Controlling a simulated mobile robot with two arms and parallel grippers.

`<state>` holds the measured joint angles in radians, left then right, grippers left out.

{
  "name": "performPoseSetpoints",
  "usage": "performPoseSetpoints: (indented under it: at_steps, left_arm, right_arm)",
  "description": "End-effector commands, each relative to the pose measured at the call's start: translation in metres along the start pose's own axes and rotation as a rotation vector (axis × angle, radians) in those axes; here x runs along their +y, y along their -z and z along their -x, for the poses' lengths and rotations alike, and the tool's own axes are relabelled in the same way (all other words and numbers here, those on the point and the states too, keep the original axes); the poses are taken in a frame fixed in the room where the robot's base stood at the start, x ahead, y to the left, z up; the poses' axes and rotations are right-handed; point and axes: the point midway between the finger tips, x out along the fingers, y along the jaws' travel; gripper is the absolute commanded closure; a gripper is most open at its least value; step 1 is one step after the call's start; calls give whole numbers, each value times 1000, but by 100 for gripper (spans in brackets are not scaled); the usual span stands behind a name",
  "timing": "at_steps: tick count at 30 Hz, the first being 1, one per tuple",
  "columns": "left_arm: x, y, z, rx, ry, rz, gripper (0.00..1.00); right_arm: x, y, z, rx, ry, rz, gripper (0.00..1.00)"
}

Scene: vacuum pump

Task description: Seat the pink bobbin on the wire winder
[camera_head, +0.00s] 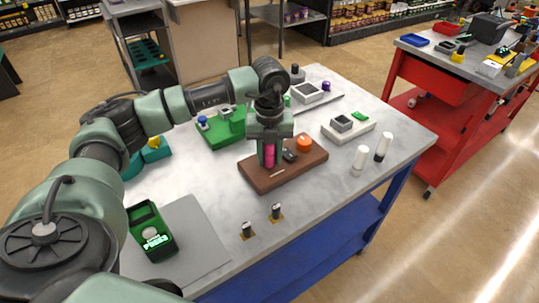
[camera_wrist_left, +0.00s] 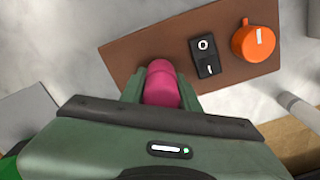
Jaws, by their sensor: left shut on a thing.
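My left gripper (camera_head: 268,153) is shut on the pink bobbin (camera_head: 269,156). It holds the bobbin over the left part of the brown board of the wire winder (camera_head: 310,165). In the left wrist view, the bobbin (camera_wrist_left: 162,84) sits between the two green fingers (camera_wrist_left: 161,93). The board (camera_wrist_left: 130,60) also carries a black switch (camera_wrist_left: 205,57) and an orange knob (camera_wrist_left: 253,40); the knob shows in the head view too (camera_head: 304,143). The bobbin's lower end and any spindle under it are hidden, so I cannot tell whether it touches the board. My right gripper is not in view.
White cylinders (camera_head: 361,158) and a white device (camera_head: 348,127) are to the right. Small black-and-yellow parts (camera_head: 247,230) are at the front edge. A green meter (camera_head: 152,235) lies on a grey mat (camera_head: 205,235).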

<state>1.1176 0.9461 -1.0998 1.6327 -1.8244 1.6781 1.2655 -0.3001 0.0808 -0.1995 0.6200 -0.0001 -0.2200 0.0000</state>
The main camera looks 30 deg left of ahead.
Motion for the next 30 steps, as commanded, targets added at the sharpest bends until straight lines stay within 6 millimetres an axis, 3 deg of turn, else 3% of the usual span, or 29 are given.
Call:
performPoseSetpoints:
  at_steps: [14,15,17,30]
  left_arm:
    - [0,0,-3,0,0,0,100]
    - [0,0,-3,0,0,0,61]
    - [0,0,-3,0,0,0,44]
    - [0,0,0,0,0,0,43]
  right_arm:
    - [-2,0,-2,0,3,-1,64]
    - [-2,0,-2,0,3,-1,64]
    - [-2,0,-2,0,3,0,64]
    - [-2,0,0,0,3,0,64]
